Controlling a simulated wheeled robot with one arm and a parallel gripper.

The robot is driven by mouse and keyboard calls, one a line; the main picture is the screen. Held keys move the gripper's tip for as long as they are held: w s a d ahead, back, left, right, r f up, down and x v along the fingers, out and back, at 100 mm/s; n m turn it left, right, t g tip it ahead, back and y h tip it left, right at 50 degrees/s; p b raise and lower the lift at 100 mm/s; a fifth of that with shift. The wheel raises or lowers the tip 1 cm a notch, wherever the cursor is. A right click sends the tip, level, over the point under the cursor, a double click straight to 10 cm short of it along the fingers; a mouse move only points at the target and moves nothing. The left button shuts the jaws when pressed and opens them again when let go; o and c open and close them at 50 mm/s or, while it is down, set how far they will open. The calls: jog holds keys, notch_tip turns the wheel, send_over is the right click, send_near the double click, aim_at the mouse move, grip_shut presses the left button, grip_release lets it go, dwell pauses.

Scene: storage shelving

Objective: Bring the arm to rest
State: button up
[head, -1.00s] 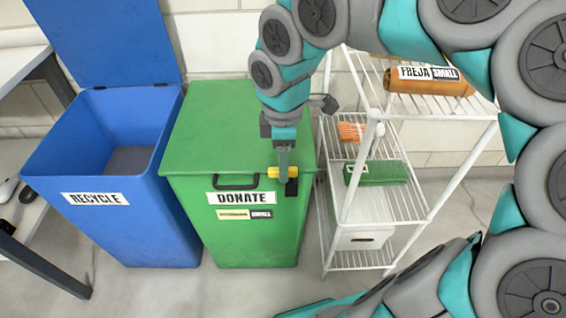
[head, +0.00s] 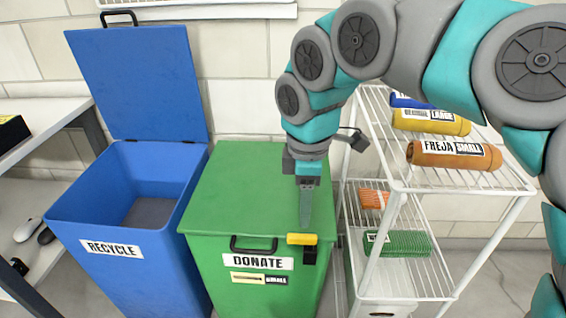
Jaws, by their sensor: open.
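My arm reaches in from the right and bends down over the green DONATE bin (head: 222,190). My gripper (head: 303,246) points down at the bin's front right corner, in front of the white shelf. The bin's green lid is shut. I cannot tell whether the fingertips touch the lid's edge.
An open blue RECYCLE bin (head: 88,215) stands at the left. A white wire shelf (head: 515,180) at the right holds an orange FREJA roll (head: 455,155), a yellow roll (head: 432,122) and a green item (head: 400,243). A table (head: 35,130) is at the far left.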

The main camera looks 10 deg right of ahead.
jog(key=s+d+f+m+g, duration=0.1)
jog(key=s+f+m, duration=0.4)
jog(key=s+m, duration=0.2)
jog(key=s+d+f+m, duration=0.1)
jog(key=s+f+m, duration=0.4)
jog(key=s+m, duration=0.3)
jog(key=s, duration=0.4)
jog(key=shift+d+f+g, duration=0.15)
jog(key=shift+f+g, duration=0.15)
jog(key=shift+g, duration=0.1)
